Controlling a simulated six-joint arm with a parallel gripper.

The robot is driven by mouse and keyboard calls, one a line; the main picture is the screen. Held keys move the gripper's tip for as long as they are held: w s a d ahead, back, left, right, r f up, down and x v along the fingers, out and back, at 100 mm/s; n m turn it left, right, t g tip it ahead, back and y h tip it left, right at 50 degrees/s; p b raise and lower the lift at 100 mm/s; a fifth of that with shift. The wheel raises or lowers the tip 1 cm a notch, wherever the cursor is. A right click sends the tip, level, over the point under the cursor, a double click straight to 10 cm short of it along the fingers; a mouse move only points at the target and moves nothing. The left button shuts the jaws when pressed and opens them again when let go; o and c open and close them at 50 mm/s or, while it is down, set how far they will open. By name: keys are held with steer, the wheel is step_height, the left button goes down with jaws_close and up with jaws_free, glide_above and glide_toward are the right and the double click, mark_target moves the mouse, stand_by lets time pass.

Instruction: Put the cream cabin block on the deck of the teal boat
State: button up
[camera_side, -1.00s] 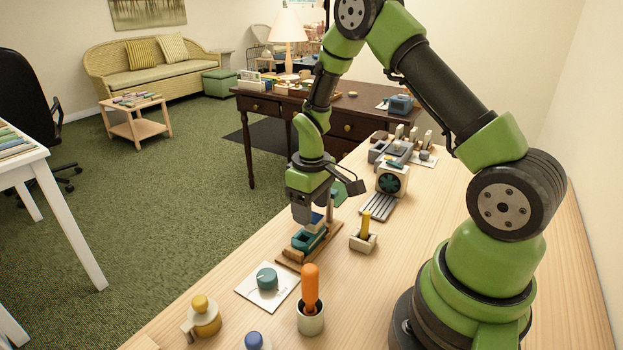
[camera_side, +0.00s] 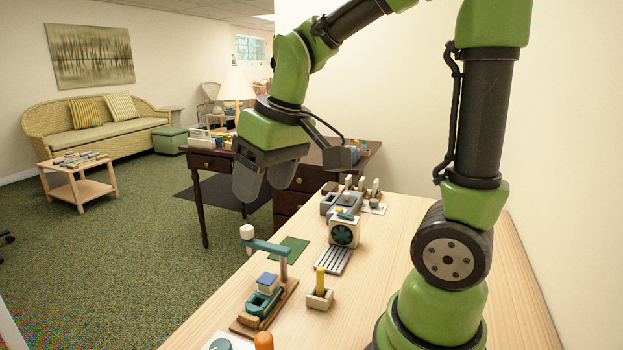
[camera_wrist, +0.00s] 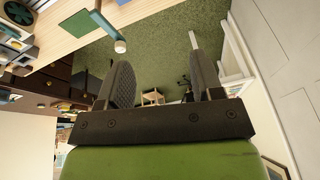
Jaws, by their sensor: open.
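The teal boat (camera_side: 261,306) sits on a wooden base (camera_side: 284,302) near the table's left edge in the side view. A small cream block with a blue top (camera_side: 267,282) sits on its deck and looks roughly upright; its exact seating is too small to tell. A post on the base carries a teal arm (camera_side: 266,246) with a white knob (camera_side: 247,232), above the boat. My gripper (camera_side: 263,187) is raised well above the table, apart from the boat. In the wrist view my gripper (camera_wrist: 160,65) is open, with nothing between its fingers. The boat is not clearly visible there.
A cream holder (camera_side: 320,298) with a yellow peg stands right of the boat. Behind are a green mat (camera_side: 289,250), a slatted grey tray (camera_side: 334,261) and a cream box with a dark round face (camera_side: 343,233). An orange handle (camera_side: 263,341) stands in front. The table's right side is clear.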

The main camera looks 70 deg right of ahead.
steer(key=s+a+r+m+t, duration=0.1)
steer(key=s+a, duration=0.1)
steer(key=s, duration=0.3)
steer(key=s+a+r+t+y, duration=0.1)
steer(key=s+a+r+t, duration=0.1)
steer(key=s+a, duration=0.1)
steer(key=shift+s+r+m+t+y, duration=0.3)
steer(key=shift+s+m, duration=0.1)
steer(key=shift+s, duration=0.5)
